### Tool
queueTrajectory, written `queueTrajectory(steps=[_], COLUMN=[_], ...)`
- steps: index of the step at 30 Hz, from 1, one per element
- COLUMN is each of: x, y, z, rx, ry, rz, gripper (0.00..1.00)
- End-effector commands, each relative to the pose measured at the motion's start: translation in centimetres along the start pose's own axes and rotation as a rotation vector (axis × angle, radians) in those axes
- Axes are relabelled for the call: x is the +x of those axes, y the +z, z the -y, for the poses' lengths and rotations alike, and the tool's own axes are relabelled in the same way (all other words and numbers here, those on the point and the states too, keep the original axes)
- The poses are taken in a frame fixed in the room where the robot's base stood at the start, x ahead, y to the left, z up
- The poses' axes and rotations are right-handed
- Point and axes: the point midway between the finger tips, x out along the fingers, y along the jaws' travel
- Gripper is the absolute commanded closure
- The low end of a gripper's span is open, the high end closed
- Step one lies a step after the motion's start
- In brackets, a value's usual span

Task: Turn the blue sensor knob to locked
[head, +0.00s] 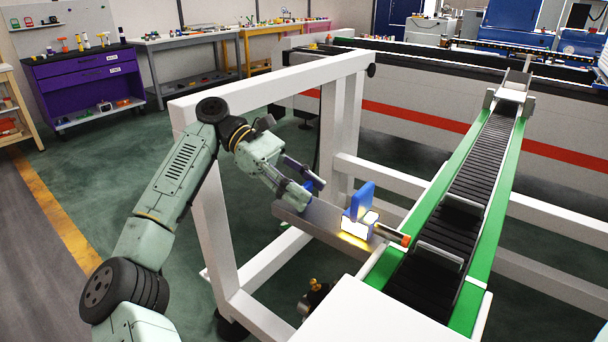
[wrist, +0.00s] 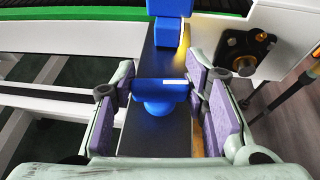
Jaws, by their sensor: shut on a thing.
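The blue sensor knob (wrist: 160,93) lies between my gripper's purple finger pads in the wrist view. It has a crosswise blue bar with a short white mark toward its right end and a rounded blue part below. My gripper (wrist: 161,84) is shut on the bar. In the head view my gripper (head: 306,188) reaches to the left end of a grey mounting plate (head: 322,223), and the knob (head: 313,181) is mostly hidden behind its fingers. No readable locked label shows.
A blue bracket (head: 359,199) and an orange-tipped sensor (head: 400,237) sit further along the plate, beside the green-edged conveyor (head: 440,210). White frame posts (head: 215,215) stand close to my arm. A dark motor-like part (wrist: 243,52) is right of my gripper in the wrist view.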

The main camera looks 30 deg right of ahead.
Motion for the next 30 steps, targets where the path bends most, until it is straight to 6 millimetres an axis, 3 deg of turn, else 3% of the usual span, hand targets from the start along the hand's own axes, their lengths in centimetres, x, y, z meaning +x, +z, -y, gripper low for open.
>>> queueTrajectory(steps=[9,24,25,30], x=[-0.08,0.01,0.02,0.02], y=[0.17,-0.06,-0.06,-0.06], z=[0.00,0.02,0.02,0.01], rx=[0.038,0.045,0.045,0.045], ry=[-0.096,-0.110,-0.111,-0.110], rz=[-0.001,-0.001,-0.001,-0.001], gripper=[0.87,0.87,0.57,0.46])
